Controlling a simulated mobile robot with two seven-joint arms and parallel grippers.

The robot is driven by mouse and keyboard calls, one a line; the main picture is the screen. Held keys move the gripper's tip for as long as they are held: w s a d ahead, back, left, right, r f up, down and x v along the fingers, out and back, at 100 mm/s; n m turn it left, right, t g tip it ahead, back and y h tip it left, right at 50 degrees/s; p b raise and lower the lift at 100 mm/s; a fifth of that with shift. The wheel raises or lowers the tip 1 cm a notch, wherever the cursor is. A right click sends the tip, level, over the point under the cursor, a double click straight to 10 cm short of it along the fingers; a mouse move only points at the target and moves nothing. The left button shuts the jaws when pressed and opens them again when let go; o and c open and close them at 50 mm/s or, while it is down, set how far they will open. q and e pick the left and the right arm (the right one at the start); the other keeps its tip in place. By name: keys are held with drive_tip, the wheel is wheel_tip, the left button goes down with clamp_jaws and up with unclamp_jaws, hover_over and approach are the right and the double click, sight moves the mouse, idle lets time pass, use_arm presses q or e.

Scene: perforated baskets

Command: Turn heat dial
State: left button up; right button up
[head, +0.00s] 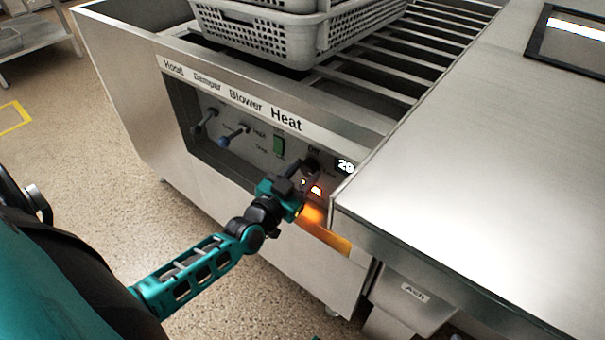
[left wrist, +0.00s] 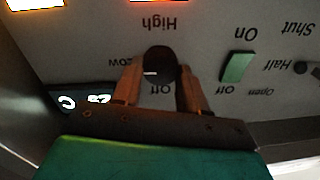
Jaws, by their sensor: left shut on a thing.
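The heat dial (left wrist: 160,66) is a round black knob with a white pointer mark, on the grey panel between the labels High, Low and Off. In the left wrist view the panel appears upside down. The pointer is on the dial's left side in that view. My left gripper (left wrist: 157,85) has its two fingers on either side of the dial and is shut on it. In the head view my left gripper (head: 305,178) reaches the recessed panel under the Heat label (head: 286,118), and it mostly hides the dial. My right gripper is not in view.
A green blower switch (head: 279,145) and two levers, one blue-tipped (head: 224,141), are left of the dial. A lit display (head: 346,166) is at right. Grey perforated baskets (head: 262,38) stand on the rails above. A steel counter edge (head: 345,205) juts out at right.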

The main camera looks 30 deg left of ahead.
use_arm(q)
drive_tip(key=shift+c, duration=1)
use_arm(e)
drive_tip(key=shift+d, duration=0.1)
